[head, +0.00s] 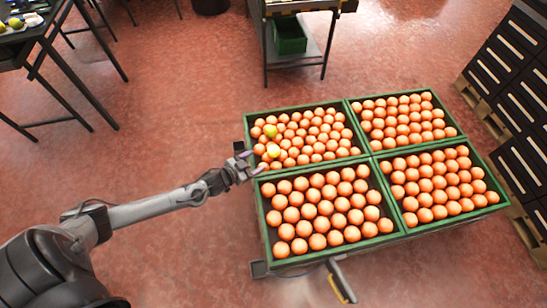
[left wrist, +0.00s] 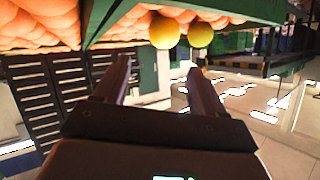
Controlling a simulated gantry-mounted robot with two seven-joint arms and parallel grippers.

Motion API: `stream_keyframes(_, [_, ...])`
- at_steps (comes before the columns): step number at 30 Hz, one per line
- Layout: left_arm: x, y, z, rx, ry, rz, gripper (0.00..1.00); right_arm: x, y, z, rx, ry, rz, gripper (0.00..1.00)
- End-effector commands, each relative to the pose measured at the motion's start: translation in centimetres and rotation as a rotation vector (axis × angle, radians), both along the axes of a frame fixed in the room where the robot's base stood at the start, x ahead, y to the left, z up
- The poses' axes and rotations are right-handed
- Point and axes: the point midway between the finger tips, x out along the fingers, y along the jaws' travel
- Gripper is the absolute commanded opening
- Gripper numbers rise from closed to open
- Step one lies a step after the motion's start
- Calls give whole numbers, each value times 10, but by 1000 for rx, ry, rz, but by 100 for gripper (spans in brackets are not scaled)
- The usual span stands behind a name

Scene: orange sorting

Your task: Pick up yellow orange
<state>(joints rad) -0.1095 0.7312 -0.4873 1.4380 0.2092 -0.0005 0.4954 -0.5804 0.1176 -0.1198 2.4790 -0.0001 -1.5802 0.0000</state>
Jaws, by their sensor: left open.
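Two yellow oranges lie among orange ones in the upper-left crate (head: 247,128). One yellow orange (head: 270,131) is near the crate's left side; the other yellow orange (head: 273,150) is just below it in the picture. My left gripper (head: 253,162) is open and empty at the crate's left edge, close to the lower yellow orange. In the left wrist view both show beyond the fingers of the left gripper (left wrist: 158,70): one yellow orange (left wrist: 164,32) lies between the finger directions, the other yellow orange (left wrist: 200,35) to its right. My right gripper is out of view.
Three more green crates hold only orange fruit: upper right (head: 402,117), lower left (head: 325,210) and lower right (head: 438,185). Their green rims are raised edges. Stacked black crates (head: 512,70) stand at the right. A table (head: 30,35) is at the upper left. Red floor lies open between.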

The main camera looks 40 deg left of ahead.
Motion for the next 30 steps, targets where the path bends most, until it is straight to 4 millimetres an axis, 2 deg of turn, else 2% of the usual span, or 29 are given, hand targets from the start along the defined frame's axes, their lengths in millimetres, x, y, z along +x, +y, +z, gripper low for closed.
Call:
stream_keyframes(1, [3,2,-8,2,-5,-2,70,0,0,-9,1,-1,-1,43])
stream_keyframes(12, [45,-1,-27,0,-10,-5,70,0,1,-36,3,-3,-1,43])
stream_keyframes(20, [56,-2,-32,2,-9,-6,70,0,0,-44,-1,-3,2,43])
stream_keyframes(30, [88,-3,-50,1,-11,-5,70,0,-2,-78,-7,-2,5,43])
